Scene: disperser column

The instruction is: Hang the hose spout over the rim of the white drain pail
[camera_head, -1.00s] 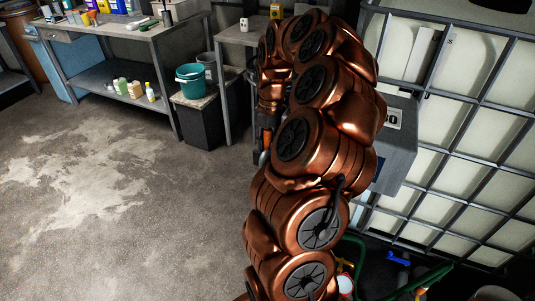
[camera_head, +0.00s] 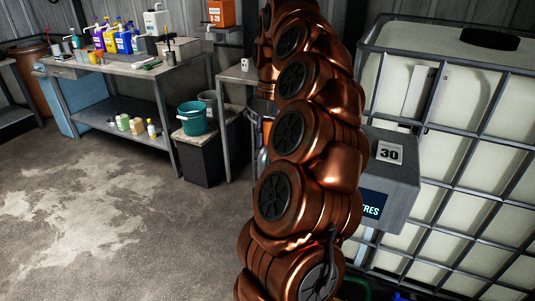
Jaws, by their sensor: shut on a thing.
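My copper-coloured arm (camera_head: 300,150) rises through the middle of the head view and bends over at the top. My gripper is not visible; the arm's own links cover the area where its end goes down. I cannot make out the hose spout. No white drain pail shows in the current view. A small orange and pale item (camera_head: 267,131) shows at the arm's left edge, mostly covered, and I cannot tell what it is.
A grey unit marked 30 (camera_head: 400,185) stands right of my arm, before a caged white tank (camera_head: 480,130). Left are a workbench with bottles (camera_head: 130,68), a teal bucket (camera_head: 193,118) on a dark bin (camera_head: 200,158) and a small table (camera_head: 238,76). The left floor is clear.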

